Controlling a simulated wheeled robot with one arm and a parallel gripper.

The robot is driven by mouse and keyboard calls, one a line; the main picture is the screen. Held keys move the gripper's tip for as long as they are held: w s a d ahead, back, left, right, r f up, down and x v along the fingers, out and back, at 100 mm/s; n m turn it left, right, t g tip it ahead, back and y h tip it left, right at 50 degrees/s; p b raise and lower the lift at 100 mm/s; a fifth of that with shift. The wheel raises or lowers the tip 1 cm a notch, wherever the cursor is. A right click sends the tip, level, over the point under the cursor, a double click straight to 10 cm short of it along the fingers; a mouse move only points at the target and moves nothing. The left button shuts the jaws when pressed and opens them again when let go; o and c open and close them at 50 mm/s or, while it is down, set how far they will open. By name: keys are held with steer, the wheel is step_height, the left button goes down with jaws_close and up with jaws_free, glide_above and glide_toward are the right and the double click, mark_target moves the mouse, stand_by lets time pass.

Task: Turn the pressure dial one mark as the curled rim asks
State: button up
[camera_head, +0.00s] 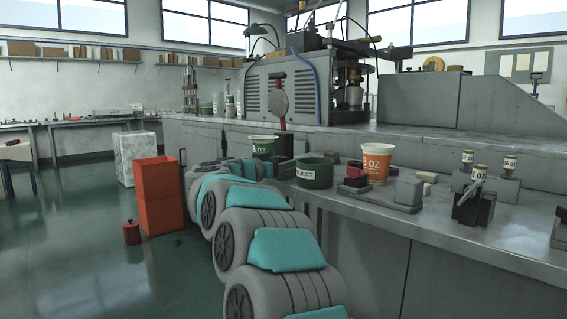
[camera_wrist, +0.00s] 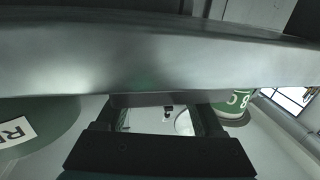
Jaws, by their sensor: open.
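In the head view, a grey round disc (camera_head: 279,103) on a red stem stands before the forming machine (camera_head: 270,85); I cannot tell whether it is the pressure dial, and no dial marks are readable. A green paper cup (camera_head: 263,146) with a pale rim stands upright on the bench. An orange paper cup (camera_head: 377,162) stands farther right. The rims are too small to judge their curl. My gripper (camera_wrist: 157,108) is open, with nothing visible between its fingers, in the wrist view. The green cup (camera_wrist: 233,104) is right of the fingers there, apart from them.
A green REJECT bin (camera_head: 314,173) stands between the cups; it also shows in the wrist view (camera_wrist: 50,115). A red-topped device (camera_head: 355,178), grey blocks and small sample holders (camera_head: 478,184) occupy the bench's right part. An orange bin (camera_head: 158,194) stands on the floor at left.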

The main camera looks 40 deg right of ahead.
jaws_close()
stand_by(0.4)
steer(key=shift+s+d+r+n+t+p, duration=0.1)
steer(key=shift+s+r+n+t+p, duration=0.15)
steer(key=shift+n+t+p, duration=0.25)
steer(key=shift+n+t+y+p, duration=0.6)
steer(key=shift+t+y+p, duration=0.1)
steer(key=shift+t, duration=0.4)
steer(key=shift+n+t, duration=0.3)
steer(key=shift+t, duration=0.1)
steer(key=shift+w+f+n+t+y, duration=0.15)
steer(key=shift+w+n+t+y, duration=0.05)
steer(key=shift+n+t+y, duration=0.7)
steer(key=shift+t, duration=0.3)
